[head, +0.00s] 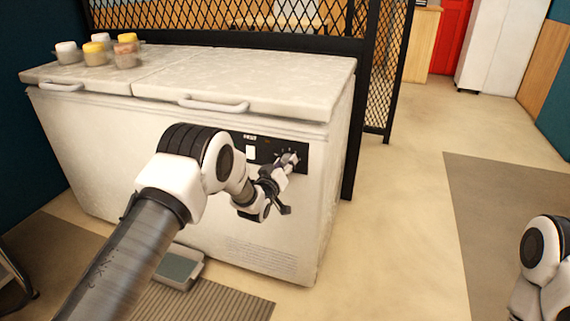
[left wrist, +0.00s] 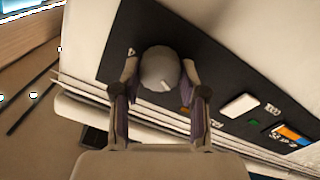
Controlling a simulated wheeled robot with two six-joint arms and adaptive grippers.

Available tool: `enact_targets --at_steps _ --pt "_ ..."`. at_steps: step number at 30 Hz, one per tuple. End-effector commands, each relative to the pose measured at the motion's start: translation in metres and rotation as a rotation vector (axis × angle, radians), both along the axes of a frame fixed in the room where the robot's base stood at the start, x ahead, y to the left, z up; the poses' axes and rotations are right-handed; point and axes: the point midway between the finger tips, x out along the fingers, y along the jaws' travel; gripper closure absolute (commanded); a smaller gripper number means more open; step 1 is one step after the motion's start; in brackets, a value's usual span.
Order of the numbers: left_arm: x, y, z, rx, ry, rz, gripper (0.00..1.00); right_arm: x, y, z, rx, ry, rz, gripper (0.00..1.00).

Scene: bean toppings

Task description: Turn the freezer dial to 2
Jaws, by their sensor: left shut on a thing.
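A white chest freezer (head: 110,150) stands ahead, with a black control panel (head: 259,153) at the upper right of its front. My left gripper (head: 290,160) reaches across the front to that panel. In the left wrist view the round grey dial (left wrist: 160,68) sits between the two fingers (left wrist: 160,84), which are shut on it from both sides. A short pale mark shows on the dial's face. The numbers around the dial are too small or hidden to read. The right arm shows only in part at the lower right edge of the head view; its gripper is out of view.
A white square switch (left wrist: 238,106) and a small green light are on the panel. Several jars (head: 95,54) stand on the freezer's closed lid. A grey tray (head: 180,268) lies on the floor below. A black mesh partition (head: 385,70) stands behind; the floor to the right is clear.

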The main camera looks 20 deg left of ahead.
Motion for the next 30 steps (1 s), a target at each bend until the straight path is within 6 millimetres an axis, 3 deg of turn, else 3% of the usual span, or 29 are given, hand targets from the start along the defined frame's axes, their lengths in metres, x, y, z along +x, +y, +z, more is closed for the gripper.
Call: enact_targets --at_steps 30 --pt "0.0000 -0.0029 0.0012 0.918 -0.031 0.001 0.92 0.0000 0.0000 0.0027 0.000 0.000 0.000 1.00"
